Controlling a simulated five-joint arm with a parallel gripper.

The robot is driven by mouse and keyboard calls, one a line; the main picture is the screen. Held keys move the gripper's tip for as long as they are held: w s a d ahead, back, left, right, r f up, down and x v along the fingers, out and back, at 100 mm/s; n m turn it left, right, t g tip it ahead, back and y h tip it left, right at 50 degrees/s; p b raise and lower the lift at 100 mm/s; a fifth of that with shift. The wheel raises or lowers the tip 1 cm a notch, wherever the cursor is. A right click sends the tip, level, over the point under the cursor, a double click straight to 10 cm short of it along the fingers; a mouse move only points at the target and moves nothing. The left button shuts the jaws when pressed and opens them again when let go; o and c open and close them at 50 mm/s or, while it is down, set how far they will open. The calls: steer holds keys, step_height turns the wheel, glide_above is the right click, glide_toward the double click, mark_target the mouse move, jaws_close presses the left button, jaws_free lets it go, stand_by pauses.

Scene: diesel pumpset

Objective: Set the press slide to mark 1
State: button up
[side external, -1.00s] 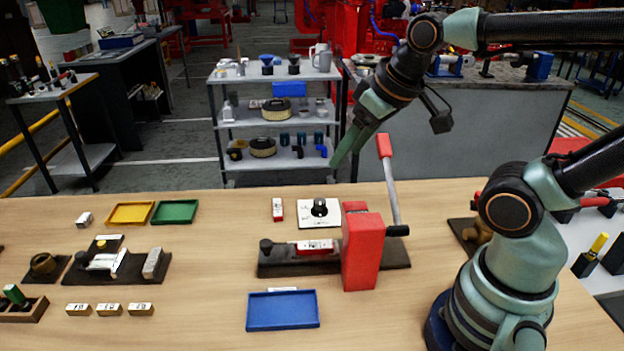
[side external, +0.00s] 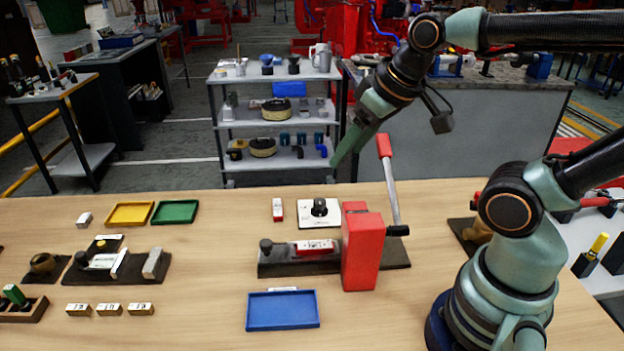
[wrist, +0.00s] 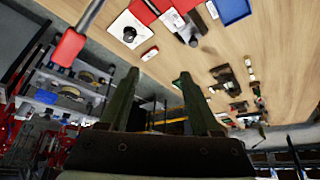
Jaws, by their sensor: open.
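The press stands on the bench with a red body (side external: 361,252), a dark base (side external: 285,268) and a lever with a red grip (side external: 384,146) pointing up. A red and white block (side external: 315,247) lies on the base left of the body, with a dark knob (side external: 266,246) at the base's left end. I cannot read any slide marks. My gripper (side external: 337,162) is open and empty, in the air behind and above the press, left of the lever. In the wrist view my two fingers (wrist: 157,88) are apart, with the lever's red grip (wrist: 68,47) to their left.
Behind the press lie a white plate with a black knob (side external: 319,208) and a small red and white block (side external: 277,209). A blue tray (side external: 283,311) is in front. Yellow (side external: 130,214) and green (side external: 175,212) trays and a dark fixture (side external: 118,278) stand left.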

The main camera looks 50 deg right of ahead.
steer(key=shift+w, duration=0.1)
steer(key=n+g, duration=0.4)
steer(key=g, duration=0.2)
glide_above(265, 242)
step_height(265, 242, down, 9)
step_height(265, 242, down, 12)
steer(key=shift+r, duration=0.2)
jaws_close()
stand_by(1.1)
